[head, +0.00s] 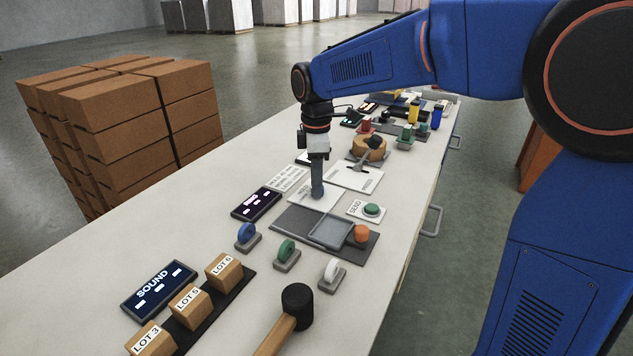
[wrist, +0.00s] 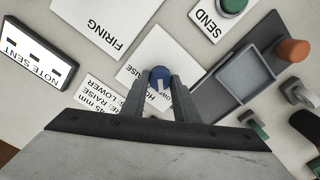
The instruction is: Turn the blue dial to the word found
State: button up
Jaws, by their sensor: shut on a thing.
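The blue dial (wrist: 160,75) is a small round knob with a pale mark on it, on a white card (wrist: 150,50) with words partly hidden by my fingers; "AISE", "HO" and "LOW" show. My gripper (wrist: 161,88) is shut on the dial, one finger on each side. In the head view my gripper (head: 318,184) points straight down at the card, and the dial (head: 318,193) shows only slightly under the fingertips. A second white card (wrist: 98,95) beside it reads "45 mm", "RAISE" and "LOWER". I cannot tell where the dial's mark points.
Another screen (head: 158,291) reads "SOUND". A grey tray (head: 331,232), a green SEND button (head: 371,210), small wheels, lot blocks and a mallet (head: 297,306) stand nearer. A wooden round (head: 369,148) is behind.

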jog(key=m, duration=1.3)
jog(key=shift+w+m, duration=0.1)
jog(key=shift+m, duration=0.2)
jog(key=m, duration=0.4)
jog(key=shift+d, duration=0.1)
jog(key=shift+m, duration=1.8)
jog(key=o, duration=1.1)
jog(key=shift+c, duration=0.2)
notch_tip(320, 180, up, 17)
jog(key=shift+r, duration=0.2)
